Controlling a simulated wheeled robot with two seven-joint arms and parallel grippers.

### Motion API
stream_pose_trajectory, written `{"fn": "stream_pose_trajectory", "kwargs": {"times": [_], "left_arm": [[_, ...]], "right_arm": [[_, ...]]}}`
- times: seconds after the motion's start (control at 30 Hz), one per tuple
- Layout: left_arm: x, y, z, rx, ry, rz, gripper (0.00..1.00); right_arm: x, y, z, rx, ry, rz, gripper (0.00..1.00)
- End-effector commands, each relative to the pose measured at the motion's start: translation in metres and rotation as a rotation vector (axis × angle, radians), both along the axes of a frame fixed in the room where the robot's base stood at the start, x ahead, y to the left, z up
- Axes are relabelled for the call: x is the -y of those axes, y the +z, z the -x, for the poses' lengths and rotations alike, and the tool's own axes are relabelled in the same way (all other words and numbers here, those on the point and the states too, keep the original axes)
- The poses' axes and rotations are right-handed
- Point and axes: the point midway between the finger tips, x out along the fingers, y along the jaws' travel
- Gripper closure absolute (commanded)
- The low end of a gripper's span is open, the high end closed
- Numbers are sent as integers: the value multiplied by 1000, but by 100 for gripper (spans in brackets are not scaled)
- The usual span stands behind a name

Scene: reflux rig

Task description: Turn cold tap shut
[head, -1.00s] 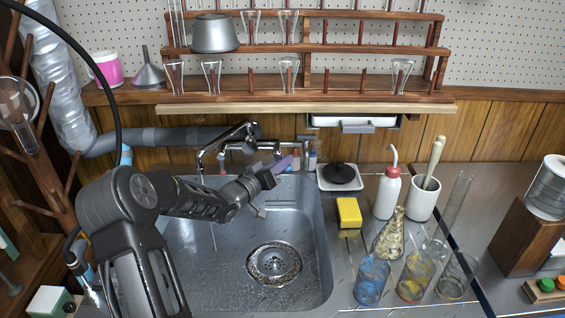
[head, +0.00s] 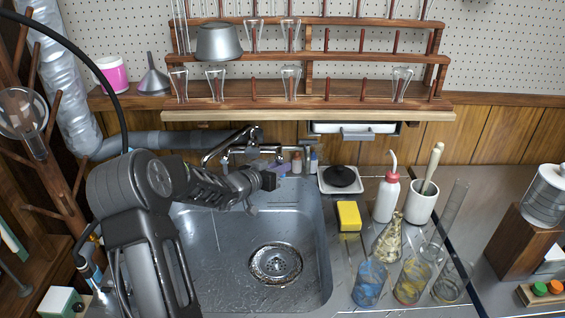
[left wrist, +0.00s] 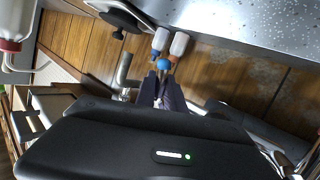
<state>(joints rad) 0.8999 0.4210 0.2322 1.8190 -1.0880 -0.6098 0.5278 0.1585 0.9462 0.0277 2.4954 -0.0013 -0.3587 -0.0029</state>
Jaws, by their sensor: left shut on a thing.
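The tap (head: 228,147) stands at the back of the steel sink, its curved spout partly behind my left arm. My left gripper (head: 280,168) is at the right side of the tap, and its wrist hides most of the handle in the head view. In the left wrist view, my gripper's dark fingers (left wrist: 163,92) are shut around the tap's handle, whose blue cap (left wrist: 163,65) shows at the fingertips. A thin, pale vertical line in the sink may be running water. My right gripper is not in view.
Small bottles (head: 313,162) stand just right of the gripper. A wooden glassware rack (head: 335,91) hangs above. The sink basin (head: 220,275) is clear.

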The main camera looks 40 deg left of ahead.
Motion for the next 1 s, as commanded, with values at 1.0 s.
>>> {"fn": "stream_pose_trajectory", "kwargs": {"times": [1.0], "left_arm": [[-4,0,3,-109,1,-146,70]], "right_arm": [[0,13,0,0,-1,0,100]]}}
